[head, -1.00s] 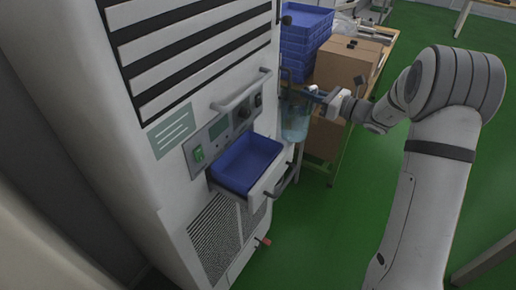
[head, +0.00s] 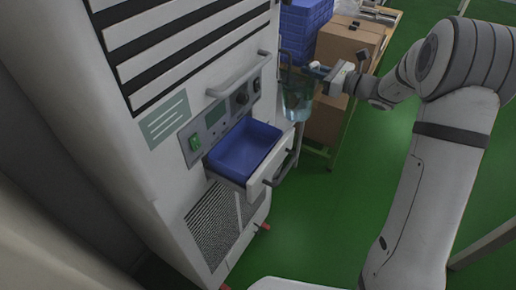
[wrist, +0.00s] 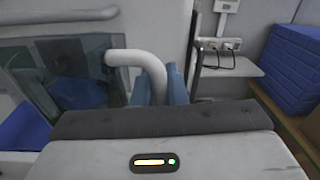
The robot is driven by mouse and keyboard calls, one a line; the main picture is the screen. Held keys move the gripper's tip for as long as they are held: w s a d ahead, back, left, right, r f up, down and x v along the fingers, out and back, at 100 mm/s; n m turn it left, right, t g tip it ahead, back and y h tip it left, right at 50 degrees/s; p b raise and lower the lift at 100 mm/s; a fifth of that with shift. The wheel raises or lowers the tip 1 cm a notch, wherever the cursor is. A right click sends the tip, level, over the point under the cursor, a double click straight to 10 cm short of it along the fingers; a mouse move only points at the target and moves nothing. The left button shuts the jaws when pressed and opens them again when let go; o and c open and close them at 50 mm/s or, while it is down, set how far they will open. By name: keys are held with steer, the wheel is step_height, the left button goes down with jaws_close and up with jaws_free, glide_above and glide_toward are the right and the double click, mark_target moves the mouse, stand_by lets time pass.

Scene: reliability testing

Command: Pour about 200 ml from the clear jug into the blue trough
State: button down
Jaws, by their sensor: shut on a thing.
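The clear jug (head: 298,101) hangs in my gripper (head: 316,69), upright as far as I can tell, with bluish liquid inside. It is beyond the open drawer, to the right of the machine. In the wrist view the jug (wrist: 72,75) is at the left, and its pale curved handle (wrist: 138,58) runs down to my gripper's blue fingers (wrist: 163,88). The blue trough (head: 243,152) sits in the machine's pulled-out drawer, lower left of the jug in the head view. Its visible inside looks empty. A blue edge (wrist: 22,128) shows at the lower left of the wrist view.
The tall white machine (head: 160,165) has a bar handle (head: 238,75) above the drawer and a rail beside it. Cardboard boxes (head: 345,50) and stacked blue crates (head: 303,28) stand on a table behind the jug. Green floor (head: 340,215) lies open to the right.

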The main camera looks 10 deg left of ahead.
mark_target(282, 74)
steer(key=shift+s+a+r+n+b, duration=0.35)
steer(key=shift+s+r+n, duration=0.1)
steer(key=shift+r+n, duration=0.15)
steer(key=shift+s+a+r+n+b, duration=0.2)
steer(key=shift+s+r+n+b, duration=0.2)
steer(key=shift+r+n, duration=0.15)
steer(key=s+a+n+b, duration=0.1)
steer(key=s+a+r+n+h+b, duration=0.1)
steer(key=n, duration=0.1)
steer(key=shift+s+r, duration=0.15)
steer(key=shift+s, duration=0.2)
steer(key=shift+s+a+f+n+b, duration=0.35)
steer(key=shift+s+f+n+b, duration=0.25)
steer(key=shift+b, duration=0.3)
steer(key=shift+s+a+r+n+h+b, duration=0.1)
steer(key=shift+s+a+n+h+b, duration=0.15)
steer(key=shift+n, duration=0.2)
steer(key=shift+s+a+n+b, duration=0.15)
steer(key=shift+s+n+b, duration=0.2)
steer(key=shift+n+b, duration=0.3)
steer(key=shift+s+a+n+t+h+b, duration=0.65)
steer(key=shift+s+n+b, duration=0.4)
steer(key=shift+b, duration=1.9)
